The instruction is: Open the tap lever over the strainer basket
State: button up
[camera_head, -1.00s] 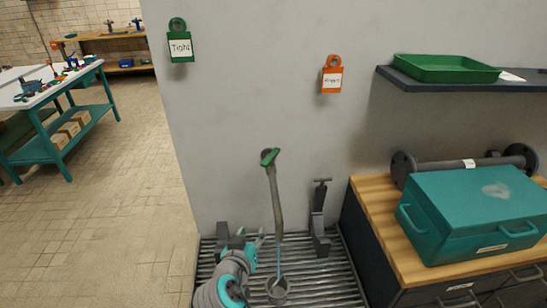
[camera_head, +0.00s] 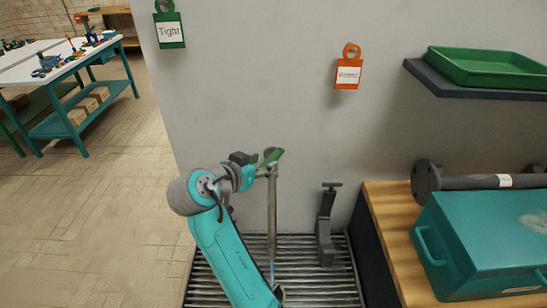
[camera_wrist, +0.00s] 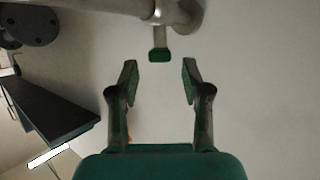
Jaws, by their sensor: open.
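The tap's green lever (camera_head: 271,157) sits at the top of the upright grey pipe (camera_head: 272,215) in front of the wall. In the wrist view the green lever end (camera_wrist: 159,55) is just beyond my fingertips, lined up with the gap between them and seemingly untouched. My gripper (camera_wrist: 160,80) is open and empty. In the head view my gripper (camera_head: 254,168) is beside the lever on its left, partly overlapping it. A thin bluish line runs down below the pipe; I cannot tell whether it is water. The strainer basket is mostly hidden behind my arm.
A dark clamp-like stand (camera_head: 326,225) is right of the pipe on the slatted grate (camera_head: 315,280). A wooden-topped cabinet (camera_head: 392,235) with a teal box (camera_head: 480,240) is at right. A green tag (camera_head: 169,28) and an orange tag (camera_head: 348,70) hang on the wall.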

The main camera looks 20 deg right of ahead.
aim_at(270, 160)
jog(key=x, duration=0.5)
jog(key=shift+w+d+f, duration=0.15)
jog(key=shift+w+d, duration=0.1)
jog(key=shift+w, duration=0.05)
grip_shut()
